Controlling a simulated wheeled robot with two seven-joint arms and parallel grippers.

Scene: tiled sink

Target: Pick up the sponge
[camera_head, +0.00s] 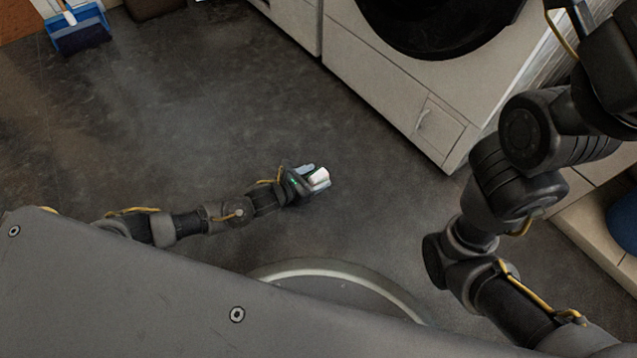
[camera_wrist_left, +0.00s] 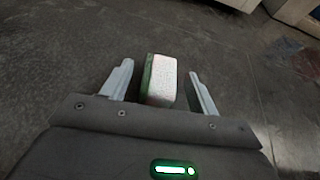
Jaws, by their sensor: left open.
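The sponge (camera_wrist_left: 162,82) is a small block with a white face and a green side. In the left wrist view it lies between the two fingers of my left gripper (camera_wrist_left: 160,85), with a gap on either side. In the head view the sponge (camera_head: 320,176) shows as a small white block at the tip of my left gripper (camera_head: 315,176), over the dark floor. My left gripper is open around the sponge. The sponge's lower part is partly hidden by the gripper body in the wrist view. My right gripper is not seen in either view.
A white washing machine (camera_head: 385,85) with a dark round door stands at the top. A blue dustpan (camera_head: 78,32) is at the upper left. A light ledge with a blue object (camera_head: 624,222) is at the right edge. The dark floor (camera_head: 180,110) left of the machine is clear.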

